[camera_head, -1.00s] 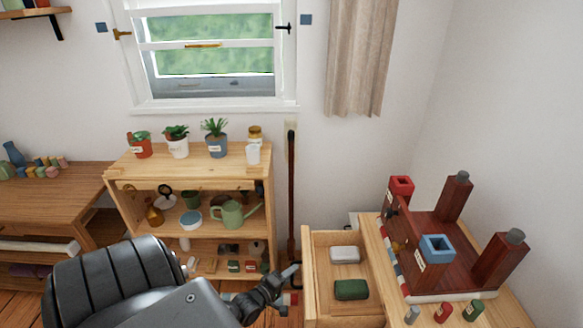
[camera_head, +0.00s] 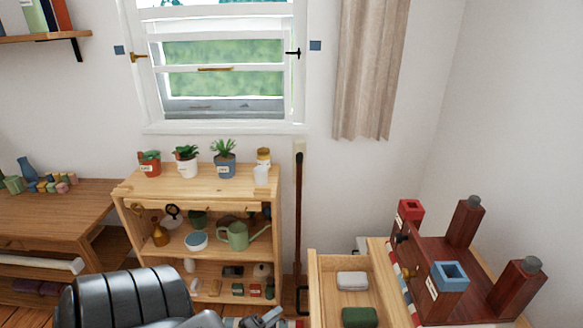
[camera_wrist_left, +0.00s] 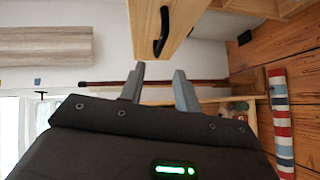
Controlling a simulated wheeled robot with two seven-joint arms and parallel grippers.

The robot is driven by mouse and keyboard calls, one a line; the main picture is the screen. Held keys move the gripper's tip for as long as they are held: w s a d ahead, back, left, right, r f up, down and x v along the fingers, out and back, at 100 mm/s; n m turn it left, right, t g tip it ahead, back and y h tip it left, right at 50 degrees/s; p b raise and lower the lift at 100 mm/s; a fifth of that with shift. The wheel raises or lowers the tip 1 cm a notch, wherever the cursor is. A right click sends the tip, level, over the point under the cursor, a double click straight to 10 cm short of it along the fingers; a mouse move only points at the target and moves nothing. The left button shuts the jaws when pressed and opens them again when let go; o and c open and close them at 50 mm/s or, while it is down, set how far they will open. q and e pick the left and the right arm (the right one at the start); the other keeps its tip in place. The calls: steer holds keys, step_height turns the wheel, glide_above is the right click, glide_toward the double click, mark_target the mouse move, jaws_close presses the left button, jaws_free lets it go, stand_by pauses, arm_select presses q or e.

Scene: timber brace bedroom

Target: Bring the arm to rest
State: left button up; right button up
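My left arm comes in at the bottom of the head view, with my left gripper (camera_head: 262,320) partly cut off by the lower edge. In the left wrist view its two grey fingers (camera_wrist_left: 158,86) stand apart with nothing between them, so it is open and empty. The front of the open wooden drawer (camera_wrist_left: 150,15), with its black handle (camera_wrist_left: 163,32), is just beyond the fingers. I see no contact with it. In the head view the drawer (camera_head: 314,285) is right of the gripper. My right gripper is not in view.
The drawer holds a white block (camera_head: 352,281) and a green block (camera_head: 360,316). A wooden shelf (camera_head: 150,183) with plants and a watering can (camera_head: 236,236) stands behind my arm. A striped roll (camera_wrist_left: 281,120) shows in the wrist view.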

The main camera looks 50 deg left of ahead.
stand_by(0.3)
arm_select(q)
steer(key=s+d+f+m+g, duration=0.3)
steer(key=s+f+m, duration=0.15)
steer(key=f, duration=0.55)
steer(key=s+d+f+m+g, duration=0.2)
steer(key=s+f+m+g, duration=0.25)
steer(key=f, duration=0.45)
steer(key=s+d+f+m+g, duration=0.4)
steer(key=s+f, duration=0.3)
steer(key=s, duration=0.2)
steer(key=s+d+f+m+g+h, duration=0.1)
steer(key=s+d+f+m+g, duration=0.2)
steer(key=s+d+f+m, duration=0.3)
steer(key=s+d+f, duration=0.1)
steer(key=s, duration=0.2)
steer(key=shift+s+d+f+m+g, duration=0.15)
steer(key=shift+s+f+m+g, duration=0.15)
steer(key=shift+s+f+g, duration=0.1)
steer(key=shift+w, duration=0.15)
